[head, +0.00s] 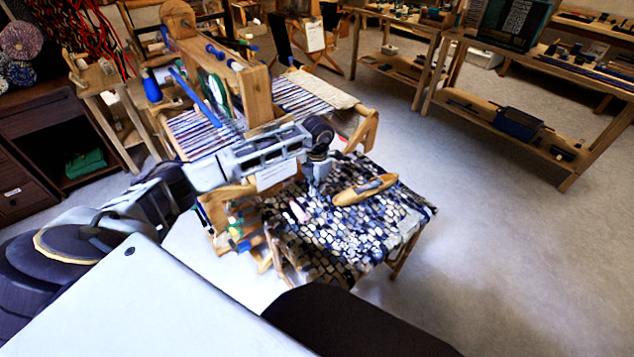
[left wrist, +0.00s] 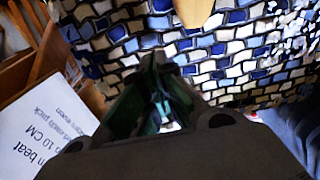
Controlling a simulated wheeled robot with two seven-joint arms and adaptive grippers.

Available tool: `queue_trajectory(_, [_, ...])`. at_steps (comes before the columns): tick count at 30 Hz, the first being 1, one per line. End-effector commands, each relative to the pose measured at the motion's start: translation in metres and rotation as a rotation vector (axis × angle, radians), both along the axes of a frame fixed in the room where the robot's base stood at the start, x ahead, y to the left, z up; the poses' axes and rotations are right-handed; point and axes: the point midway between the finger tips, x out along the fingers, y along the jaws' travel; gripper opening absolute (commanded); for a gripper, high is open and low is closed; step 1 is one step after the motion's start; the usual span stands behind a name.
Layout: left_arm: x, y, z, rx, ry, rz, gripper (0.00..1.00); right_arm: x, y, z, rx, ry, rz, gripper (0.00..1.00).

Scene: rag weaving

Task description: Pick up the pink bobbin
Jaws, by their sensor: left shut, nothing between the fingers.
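The pink bobbin (head: 298,211) lies on the blue, white and black patterned cloth (head: 340,240) of the bench, in the head view. My left gripper (head: 316,188) points down above the cloth, a little up and right of the bobbin in the picture. It is shut and empty. In the left wrist view its fingers (left wrist: 160,92) are together over the cloth. The bobbin is not clearly seen there; a small pinkish patch at the gripper's right edge is too small to tell. My right gripper is out of view.
A wooden shuttle (head: 365,190) lies on the cloth, right of my left gripper. The wooden loom (head: 258,95) stands behind the bench. A printed sheet (left wrist: 40,135) shows at left in the wrist view. Shelves (head: 520,125) stand at the back right; the floor (head: 500,240) right of the bench is clear.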

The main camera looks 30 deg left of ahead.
Motion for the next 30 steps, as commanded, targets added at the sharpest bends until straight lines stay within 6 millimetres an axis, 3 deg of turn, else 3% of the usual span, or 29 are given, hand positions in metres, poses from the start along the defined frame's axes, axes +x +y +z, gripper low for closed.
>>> queue_trajectory(3, [-0.001,0.000,-0.018,0.001,0.002,0.002,0.00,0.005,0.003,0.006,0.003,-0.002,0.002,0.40])
queue_trajectory(15, [-0.001,0.000,-0.058,0.001,0.002,0.001,0.00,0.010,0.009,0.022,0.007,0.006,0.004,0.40])
queue_trajectory(30, [-0.032,0.014,-0.055,0.001,0.000,0.001,0.00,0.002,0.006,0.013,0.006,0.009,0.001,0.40])
